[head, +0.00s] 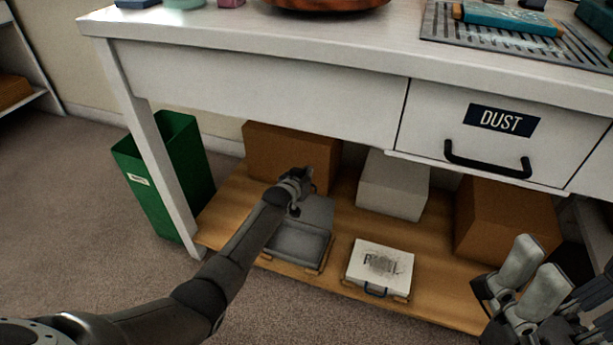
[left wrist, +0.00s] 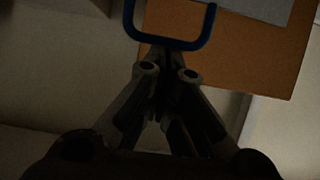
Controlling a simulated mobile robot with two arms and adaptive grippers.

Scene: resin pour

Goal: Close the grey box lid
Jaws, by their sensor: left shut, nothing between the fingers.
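The grey box (head: 297,246) stands open on the low wooden shelf under the bench. Its grey lid (head: 318,210) is raised at the back, partly hidden by my left arm. My left gripper (head: 303,184) is at the lid's upper left, shut and empty. In the left wrist view its fingertips (left wrist: 168,72) are together, just below a blue handle (left wrist: 170,44). I cannot tell whether they touch it. My right gripper (head: 532,273) is at the lower right, away from the box, with its finger gap unclear.
A white box (head: 397,258) with a blue handle stands right of the grey box. Brown boxes (head: 262,153) (head: 505,222) and a pale box (head: 392,186) stand behind. The bench (head: 250,90) overhangs the shelf (head: 345,220). A green bin (head: 165,180) stands left.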

